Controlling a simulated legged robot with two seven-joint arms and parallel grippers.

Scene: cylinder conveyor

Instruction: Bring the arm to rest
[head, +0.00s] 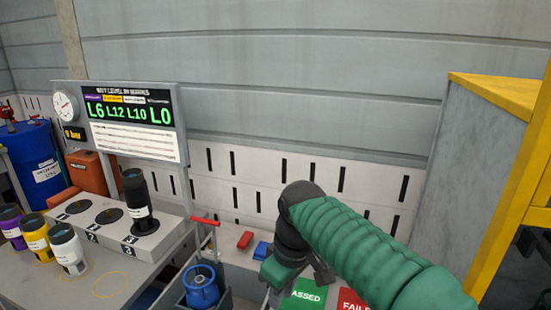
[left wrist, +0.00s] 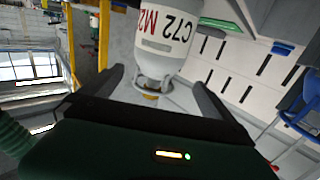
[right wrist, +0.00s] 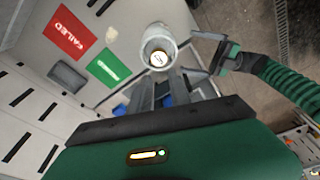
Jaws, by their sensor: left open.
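My right gripper (head: 295,275) is low in the head view, beneath my bent green arm, near the green PASSED mat (head: 305,293). In the right wrist view its fingers (right wrist: 163,82) point at the top of a white cylinder (right wrist: 158,45); whether they touch it is unclear. The left wrist view shows the same cylinder (left wrist: 165,35), marked C72, upside down in the picture. My left gripper (left wrist: 157,78) is open, its fingers spread either side of the cylinder's near end. It also shows beside the cylinder in the right wrist view (right wrist: 212,52). The arm hides the cylinder in the head view.
Purple (head: 12,228), yellow (head: 36,236) and white (head: 67,248) cylinders stand on the left table. A black cylinder (head: 138,200) stands on the rack. A red FAILED mat (head: 352,300) lies by the PASSED mat. A yellow frame (head: 515,190) bounds the right side.

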